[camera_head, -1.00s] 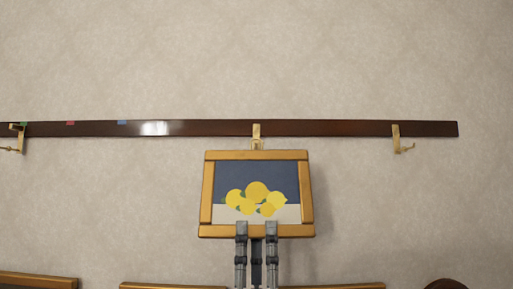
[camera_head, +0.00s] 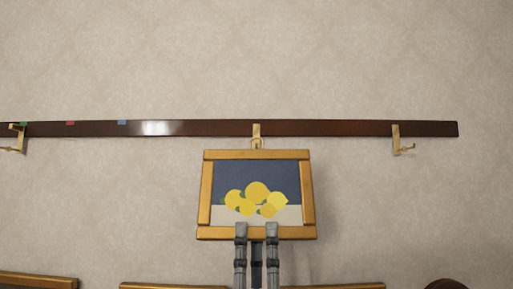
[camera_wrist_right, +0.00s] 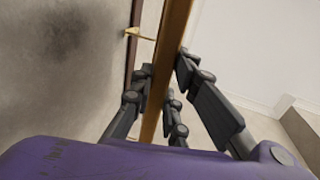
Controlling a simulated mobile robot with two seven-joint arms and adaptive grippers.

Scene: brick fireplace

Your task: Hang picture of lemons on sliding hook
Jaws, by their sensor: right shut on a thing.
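The picture of lemons (camera_head: 257,183), in a gold-brown wooden frame, stands upright in front of the wall, below the middle brass hook (camera_head: 256,130) on the dark rail (camera_head: 330,128). A small brass loop (camera_head: 257,144) shows at its top edge, in line with this hook. I cannot tell whether the loop is on the hook. My right gripper (camera_head: 256,230) is shut on the frame's lower edge. In the right wrist view the frame (camera_wrist_right: 172,40) shows edge-on between the fingers (camera_wrist_right: 160,95), with a brass hook (camera_wrist_right: 133,32) beyond. My left gripper is not in view.
Other brass hooks sit at the rail's left (camera_head: 18,140) and right (camera_head: 397,140). Green, red (camera_head: 70,123) and blue (camera_head: 122,122) marks lie along its left part. Tops of other frames (camera_head: 35,281) show at the bottom. The wall around the picture is bare.

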